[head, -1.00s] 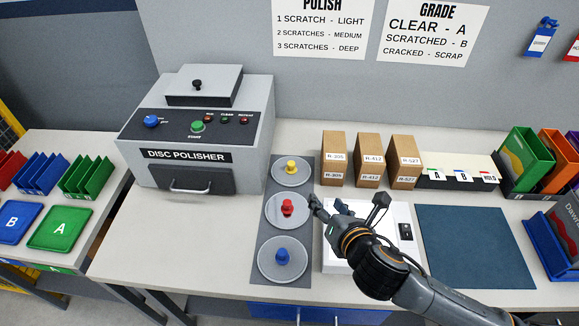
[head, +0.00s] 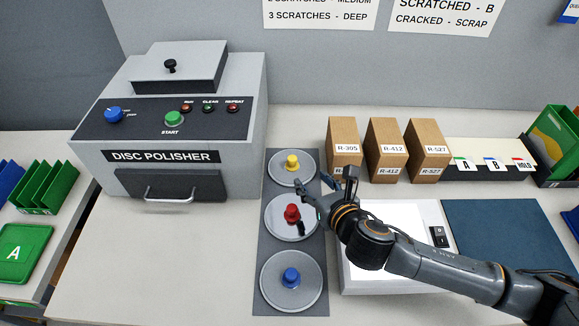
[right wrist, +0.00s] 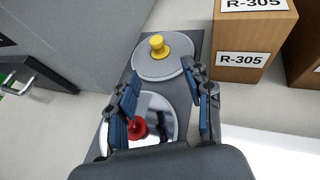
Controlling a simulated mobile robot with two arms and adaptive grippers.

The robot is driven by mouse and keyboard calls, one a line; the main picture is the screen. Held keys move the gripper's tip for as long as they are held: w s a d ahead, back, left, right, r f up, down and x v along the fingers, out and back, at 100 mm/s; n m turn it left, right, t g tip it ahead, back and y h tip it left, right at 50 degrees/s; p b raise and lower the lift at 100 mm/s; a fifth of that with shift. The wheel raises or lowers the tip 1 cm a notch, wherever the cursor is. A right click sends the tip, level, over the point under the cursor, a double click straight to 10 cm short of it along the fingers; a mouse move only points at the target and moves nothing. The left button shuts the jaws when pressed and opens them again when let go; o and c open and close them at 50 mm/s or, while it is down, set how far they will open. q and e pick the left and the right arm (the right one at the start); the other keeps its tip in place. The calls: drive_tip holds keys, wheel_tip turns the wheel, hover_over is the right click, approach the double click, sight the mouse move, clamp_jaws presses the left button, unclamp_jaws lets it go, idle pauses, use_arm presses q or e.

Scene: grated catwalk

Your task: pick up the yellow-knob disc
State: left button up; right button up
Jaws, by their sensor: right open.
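The yellow-knob disc (head: 279,172) lies flat at the far end of a dark grey mat (head: 265,247). It also shows in the right wrist view (right wrist: 150,66), beyond my fingertips. The red-knob disc (head: 281,227) lies in the middle of the mat and the blue-knob disc (head: 278,295) at the near end. My right gripper (head: 312,186) is open and empty, above the mat between the yellow-knob and red-knob discs. In the right wrist view its spread fingers (right wrist: 160,80) point toward the yellow knob, and the red knob shows beside the left finger. My left gripper is out of view.
The grey disc polisher (head: 165,170) stands left of the mat. Cardboard boxes (head: 387,153) stand close to the right of the yellow-knob disc. A white lit panel (head: 400,215) lies under my right arm, and a blue mat (head: 500,235) lies farther right.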

sight(293, 160)
drive_tip(key=x, duration=0.7)
drive_tip(key=shift+w+a, duration=0.15)
drive_tip(key=shift+w, duration=0.1)
drive_tip(key=shift+w+a+p, duration=0.3)
drive_tip(key=shift+w+p, duration=0.05)
drive_tip(key=shift+w, duration=0.2)
drive_tip(key=x, duration=0.4)
drive_tip(key=shift+a+r, duration=0.1)
drive_tip(key=shift+a, duration=0.05)
drive_tip(key=shift+c, duration=0.2)
clamp_jaws()
